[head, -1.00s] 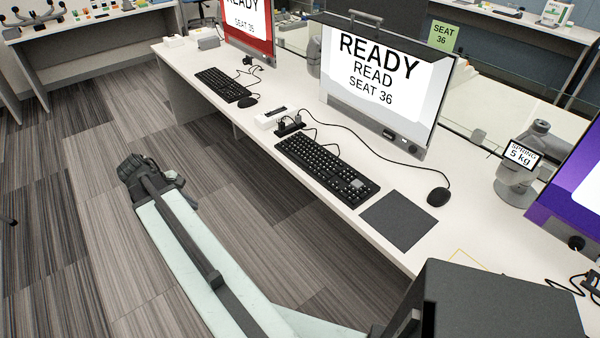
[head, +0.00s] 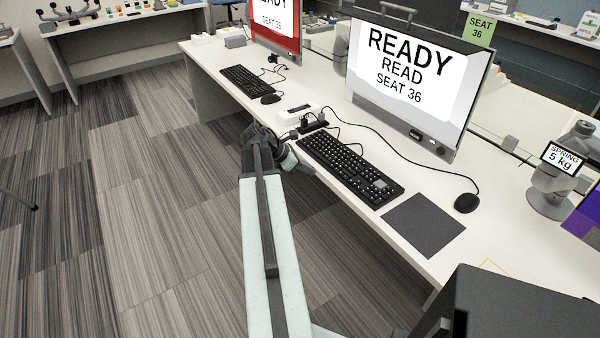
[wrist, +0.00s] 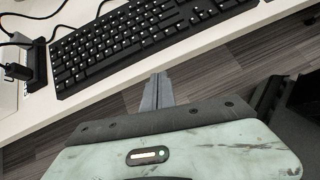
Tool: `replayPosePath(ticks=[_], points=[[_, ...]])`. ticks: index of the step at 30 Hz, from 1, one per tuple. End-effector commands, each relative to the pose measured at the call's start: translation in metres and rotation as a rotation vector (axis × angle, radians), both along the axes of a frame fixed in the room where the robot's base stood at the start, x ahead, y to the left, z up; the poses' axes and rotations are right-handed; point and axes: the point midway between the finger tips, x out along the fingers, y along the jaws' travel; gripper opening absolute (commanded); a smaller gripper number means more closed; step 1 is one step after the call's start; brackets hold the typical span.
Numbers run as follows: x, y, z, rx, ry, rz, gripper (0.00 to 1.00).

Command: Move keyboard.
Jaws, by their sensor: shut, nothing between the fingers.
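A black keyboard (head: 350,168) lies flat on the white desk (head: 408,178), along its front edge and below the monitor marked seat 36. It also fills the upper part of the wrist view (wrist: 135,38). My gripper is shut and empty in the wrist view (wrist: 157,88). Its fingertips lie just off the front edge of the desk, apart from the keyboard.
A grey mat (head: 425,224) and a black mouse (head: 466,203) lie right of the keyboard. A monitor (head: 420,80) stands behind it. A small black block with cables (head: 312,123) stands at its far left end. Another keyboard (head: 245,80) lies farther left. The floor (head: 150,220) at left is clear.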

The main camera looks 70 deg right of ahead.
Motion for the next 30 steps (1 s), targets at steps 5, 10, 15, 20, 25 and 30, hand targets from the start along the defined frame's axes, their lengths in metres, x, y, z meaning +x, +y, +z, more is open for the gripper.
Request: replayPosePath(ticks=[5,10,15,20,25,30], points=[[-0.022,-0.021,-0.014,-0.001,0.000,-0.004,0.00],[-0.035,-0.034,-0.013,0.000,-0.001,-0.001,0.00],[-0.039,-0.037,-0.013,0.000,-0.001,-0.001,0.00],[-0.039,-0.037,-0.013,-0.001,0.000,-0.001,0.00],[-0.043,-0.041,-0.013,-0.001,0.000,-0.002,0.00],[-0.056,-0.054,-0.013,-0.001,0.000,-0.002,0.00]])
